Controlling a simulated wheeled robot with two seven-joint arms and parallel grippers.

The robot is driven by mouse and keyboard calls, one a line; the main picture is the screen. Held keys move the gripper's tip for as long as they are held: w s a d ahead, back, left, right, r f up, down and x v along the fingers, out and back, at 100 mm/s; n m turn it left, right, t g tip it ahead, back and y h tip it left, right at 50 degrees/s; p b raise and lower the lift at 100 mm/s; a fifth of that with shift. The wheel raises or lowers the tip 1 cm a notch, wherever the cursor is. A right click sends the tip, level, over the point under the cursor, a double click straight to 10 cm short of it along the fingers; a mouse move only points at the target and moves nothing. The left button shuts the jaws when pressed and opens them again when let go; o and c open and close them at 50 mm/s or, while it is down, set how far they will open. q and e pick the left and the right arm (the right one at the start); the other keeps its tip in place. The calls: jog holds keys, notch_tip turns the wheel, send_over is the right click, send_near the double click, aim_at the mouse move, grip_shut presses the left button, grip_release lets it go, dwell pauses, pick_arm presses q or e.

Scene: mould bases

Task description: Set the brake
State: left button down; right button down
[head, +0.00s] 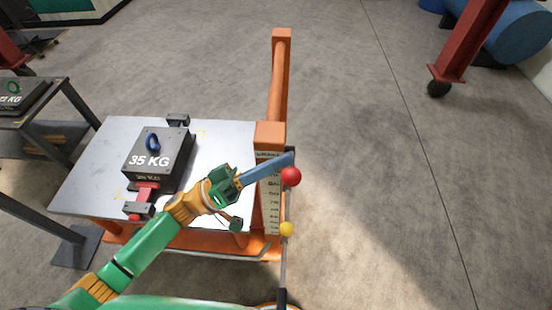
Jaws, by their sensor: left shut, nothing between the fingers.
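A lever-like rod with a red ball knob (291,177) stands at the right side of an orange lift cart (270,134). A yellow ball knob (287,229) sits below it in the picture, on a thin dark rod. I cannot tell which of the two is the brake. My left gripper (290,158) has its blue fingers shut and empty. Its tips show just above the red knob in the picture; whether they touch it I cannot tell. The fingers cover part of a printed label (272,211) on the cart. My right gripper is not in view.
A black mould base marked 35 KG (152,166) sits on the cart's grey top plate (96,146), by a red clamp (146,194). A rack with another block (20,96) stands at left.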

pick_arm(q)
jog(key=shift+f, duration=0.1)
notch_tip(320, 180, down, 10)
jog(key=s+m+g+b, duration=0.1)
jog(key=m+g+b, duration=1.2)
jog(key=m+b, duration=0.7)
jog(key=shift+s+m+h+b, duration=0.15)
jog(key=shift+m+h+b, duration=0.25)
jog(key=shift+b, duration=0.3)
